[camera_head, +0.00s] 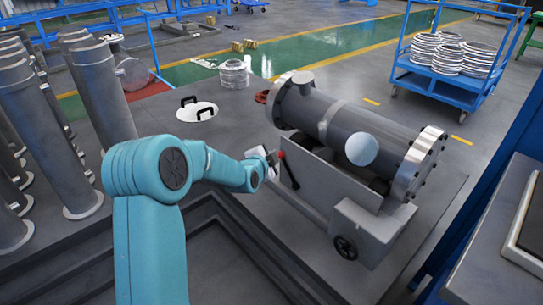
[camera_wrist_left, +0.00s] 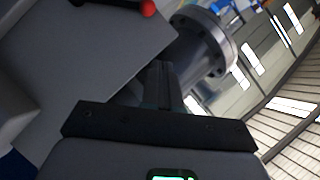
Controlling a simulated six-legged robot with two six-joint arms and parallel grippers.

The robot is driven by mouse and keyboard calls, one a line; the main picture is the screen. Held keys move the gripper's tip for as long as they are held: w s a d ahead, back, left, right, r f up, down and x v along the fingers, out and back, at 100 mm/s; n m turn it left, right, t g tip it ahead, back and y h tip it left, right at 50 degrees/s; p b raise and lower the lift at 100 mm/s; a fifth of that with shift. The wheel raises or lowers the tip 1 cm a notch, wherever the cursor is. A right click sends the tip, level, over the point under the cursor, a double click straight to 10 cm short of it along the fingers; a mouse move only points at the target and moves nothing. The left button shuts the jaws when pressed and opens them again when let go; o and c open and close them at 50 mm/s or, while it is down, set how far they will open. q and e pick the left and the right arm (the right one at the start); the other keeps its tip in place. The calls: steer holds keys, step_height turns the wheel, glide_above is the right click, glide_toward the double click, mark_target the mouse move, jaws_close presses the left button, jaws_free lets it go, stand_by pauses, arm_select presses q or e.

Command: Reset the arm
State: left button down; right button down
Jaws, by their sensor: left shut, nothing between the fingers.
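My left arm reaches in teal from the lower left in the head view. Its gripper (camera_head: 272,160) is beside the grey cradle, close to a red-tipped handle (camera_head: 281,154). In the left wrist view the dark fingers (camera_wrist_left: 163,85) are together with nothing between them. The handle's red knob (camera_wrist_left: 147,8) shows at the top of that view, apart from the fingers. The grey flanged shell (camera_head: 345,128) lies on its cradle (camera_head: 330,178) to the right of the gripper. One flange (camera_wrist_left: 208,40) shows beyond the fingers in the wrist view. My right gripper is not in view.
A handwheel (camera_head: 345,247) sticks out at the cradle's front. Upright grey pipes (camera_head: 97,90) stand at left. A blue cart (camera_head: 437,94) holds stacked rings. Grey floor is open between the plate and shell.

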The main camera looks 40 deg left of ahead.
arm_select(q)
steer(key=shift+d, duration=0.15)
steer(key=w+d+f+m+g+h, duration=0.15)
steer(key=d+f+h, duration=0.25)
steer(key=d+f, duration=0.95)
steer(key=s+d+f+n+g+h, duration=0.15)
steer(key=s+d+f+g, duration=0.25)
steer(key=s+d+f, duration=0.45)
steer(key=s+d+f+n+g+h, duration=0.1)
steer(key=s+d+f+g+h, duration=0.2)
steer(key=s+d+f, duration=0.6)
steer(key=s+d+r+n+g, duration=0.2)
steer(key=s+d+n+g, duration=0.35)
steer(key=s, duration=0.75)
step_height(320, 180, up, 22)
steer(key=d+n+t+p, duration=0.1)
steer(key=n+p, duration=0.1)
steer(key=p, duration=2)
steer(key=shift+d+t+h, duration=0.2)
steer(key=shift+t+h, duration=0.1)
steer(key=shift+h, duration=0.15)
